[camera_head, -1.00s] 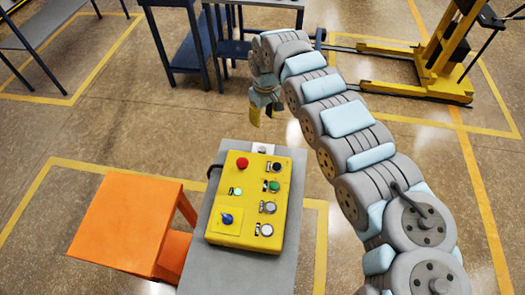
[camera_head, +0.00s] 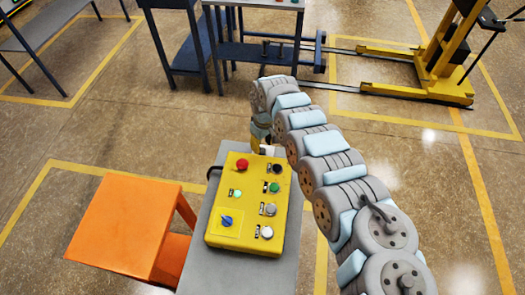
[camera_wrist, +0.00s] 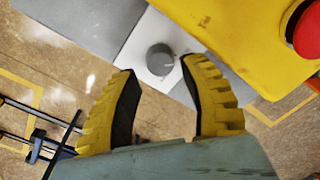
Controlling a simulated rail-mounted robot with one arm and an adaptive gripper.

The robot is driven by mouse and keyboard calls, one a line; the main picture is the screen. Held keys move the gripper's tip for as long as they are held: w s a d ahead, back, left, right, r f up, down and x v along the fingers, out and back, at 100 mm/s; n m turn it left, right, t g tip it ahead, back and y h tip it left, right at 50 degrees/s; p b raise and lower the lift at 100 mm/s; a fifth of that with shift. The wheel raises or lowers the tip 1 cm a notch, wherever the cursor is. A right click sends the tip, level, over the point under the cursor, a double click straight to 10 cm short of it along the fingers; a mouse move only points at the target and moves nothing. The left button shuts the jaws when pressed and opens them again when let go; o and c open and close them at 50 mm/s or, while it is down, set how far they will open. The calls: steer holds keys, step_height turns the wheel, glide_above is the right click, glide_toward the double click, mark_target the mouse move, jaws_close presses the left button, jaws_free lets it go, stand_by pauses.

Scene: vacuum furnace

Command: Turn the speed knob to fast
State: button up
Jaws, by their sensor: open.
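A round grey knob (camera_wrist: 160,58) sits on a white plate (camera_wrist: 140,45) in the wrist view. The white plate also shows in the head view (camera_head: 267,150) at the far end of the grey stand, beyond the yellow control box (camera_head: 247,208). My gripper (camera_head: 256,140) points down over that end; in the wrist view my gripper (camera_wrist: 160,68) has its yellow, black-padded fingers apart, with the knob seen between their tips. I cannot tell the height gap. A blue knob (camera_head: 227,221) is on the box's near left. No label is readable.
The box also carries a red button (camera_head: 242,164), a green button (camera_head: 274,187) and several other controls. An orange stool (camera_head: 125,225) stands left of the grey stand (camera_head: 195,265). A blue table (camera_head: 240,50) and a yellow lift (camera_head: 440,75) are farther back.

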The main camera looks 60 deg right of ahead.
mark_target(263, 150)
steer(key=shift+a+f+b, duration=0.1)
steer(key=shift+f+b, duration=0.2)
steer(key=shift+f, duration=1.45)
jaws_close()
